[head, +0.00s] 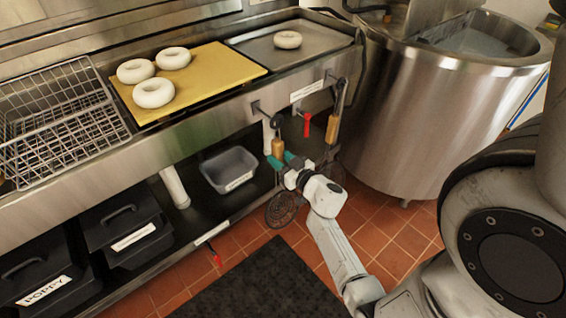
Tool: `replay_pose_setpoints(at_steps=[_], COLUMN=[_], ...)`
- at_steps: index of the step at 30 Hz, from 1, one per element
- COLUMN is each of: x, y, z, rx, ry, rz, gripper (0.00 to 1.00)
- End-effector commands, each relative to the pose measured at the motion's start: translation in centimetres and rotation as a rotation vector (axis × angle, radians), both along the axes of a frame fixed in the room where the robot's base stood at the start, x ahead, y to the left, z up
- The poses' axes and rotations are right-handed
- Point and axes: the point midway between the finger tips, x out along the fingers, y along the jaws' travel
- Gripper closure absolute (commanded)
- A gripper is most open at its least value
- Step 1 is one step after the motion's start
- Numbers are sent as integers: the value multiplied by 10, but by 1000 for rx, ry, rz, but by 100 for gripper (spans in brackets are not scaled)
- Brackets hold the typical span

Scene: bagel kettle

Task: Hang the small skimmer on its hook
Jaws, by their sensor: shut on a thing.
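The small skimmer has a wooden handle (278,147) with a dark ring at its top and a dark mesh disc (281,210) low beneath it. It hangs roughly upright. My gripper (281,160), with teal fingertips, is shut on the skimmer at the lower end of the handle. A dark hook (257,107) sticks out from the steel counter front, close to the ring at the top of the handle. I cannot tell whether the ring is around the hook or only beside it. My gripper hides part of the skimmer's shaft.
Another skimmer (332,128) with a wooden handle hangs from a hook to the right. A red-handled valve (307,124) sits between them. A large steel kettle (430,120) stands at right. A grey bin (229,168) is on the lower shelf. Bagels lie on a board (210,85) above.

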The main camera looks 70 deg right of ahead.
Motion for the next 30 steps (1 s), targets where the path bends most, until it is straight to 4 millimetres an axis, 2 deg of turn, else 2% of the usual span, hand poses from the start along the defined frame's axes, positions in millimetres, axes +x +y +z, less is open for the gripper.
replay_pose_setpoints(at_steps=[15, 30], x=[24, 31], y=[-14, -19], z=[-3, -9], rx=[-1, -1], ry=[-2, -2], rz=[1, 1], gripper=[100, 100])
